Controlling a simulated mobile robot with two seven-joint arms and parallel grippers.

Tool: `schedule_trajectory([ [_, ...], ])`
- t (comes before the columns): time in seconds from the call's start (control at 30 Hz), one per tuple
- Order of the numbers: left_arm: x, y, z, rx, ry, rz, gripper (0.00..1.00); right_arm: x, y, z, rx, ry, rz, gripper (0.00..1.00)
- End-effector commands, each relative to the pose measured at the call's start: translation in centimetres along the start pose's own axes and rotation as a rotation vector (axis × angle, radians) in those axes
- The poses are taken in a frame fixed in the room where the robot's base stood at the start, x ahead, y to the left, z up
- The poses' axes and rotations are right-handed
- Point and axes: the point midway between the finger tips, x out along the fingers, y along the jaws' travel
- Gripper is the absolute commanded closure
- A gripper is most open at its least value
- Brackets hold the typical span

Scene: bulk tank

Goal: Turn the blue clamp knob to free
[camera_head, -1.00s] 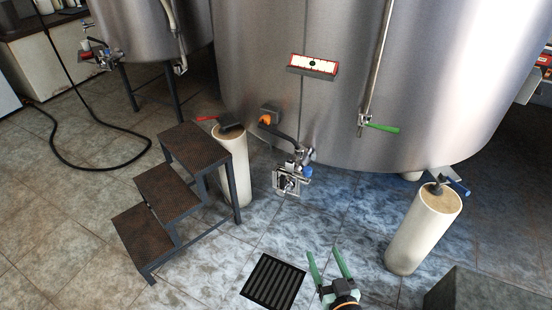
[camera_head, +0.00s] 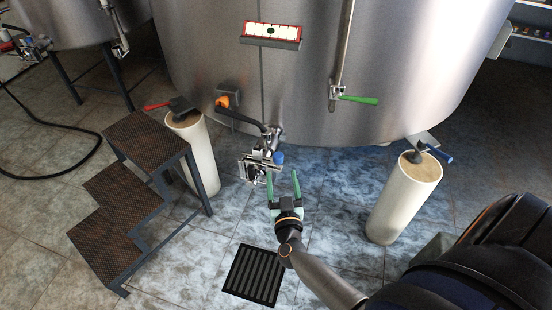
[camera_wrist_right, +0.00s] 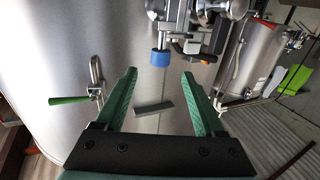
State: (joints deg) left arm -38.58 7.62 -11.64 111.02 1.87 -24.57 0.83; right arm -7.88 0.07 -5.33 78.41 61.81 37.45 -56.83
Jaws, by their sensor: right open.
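The blue clamp knob (camera_head: 279,157) sits on the metal outlet valve assembly (camera_head: 258,163) low on the front of the big steel tank (camera_head: 330,70). In the right wrist view the knob (camera_wrist_right: 161,57) shows as a short blue cylinder, beyond the fingertips and between their lines. My right gripper (camera_head: 283,174) is open and empty, just below and in front of the knob, not touching it as far as I can see. Its green fingers (camera_wrist_right: 160,75) spread to both sides in the wrist view. My left gripper is not in view.
Rusty steps (camera_head: 124,193) and a pale cylindrical post (camera_head: 195,150) stand left of the valve. Another post (camera_head: 405,200) stands to the right. A floor drain grate (camera_head: 254,275) lies below. A green-handled valve (camera_head: 357,99) hangs on the tank at right.

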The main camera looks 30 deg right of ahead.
Motion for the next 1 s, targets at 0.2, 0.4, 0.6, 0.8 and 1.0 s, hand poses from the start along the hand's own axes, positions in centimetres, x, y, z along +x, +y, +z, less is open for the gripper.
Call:
schedule_trajectory([
  [0.2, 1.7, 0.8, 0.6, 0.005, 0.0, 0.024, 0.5, 4.7, 0.0, 0.4, 0.002, 0.004, -0.001, 0.29],
  [0.4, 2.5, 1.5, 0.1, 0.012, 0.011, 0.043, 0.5, 7.5, -0.1, 0.3, 0.002, 0.002, -0.001, 0.29],
  [0.6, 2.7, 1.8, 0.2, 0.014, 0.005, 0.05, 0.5, 8.5, 0.0, 0.1, 0.001, 0.0, -0.002, 0.29],
  [0.8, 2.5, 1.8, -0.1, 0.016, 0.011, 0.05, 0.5, 8.5, 0.0, 0.0, 0.001, -0.001, -0.002, 0.29],
  [1.0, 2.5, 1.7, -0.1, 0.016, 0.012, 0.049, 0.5, 8.5, 0.0, 0.0, 0.001, -0.001, -0.002, 0.47],
])
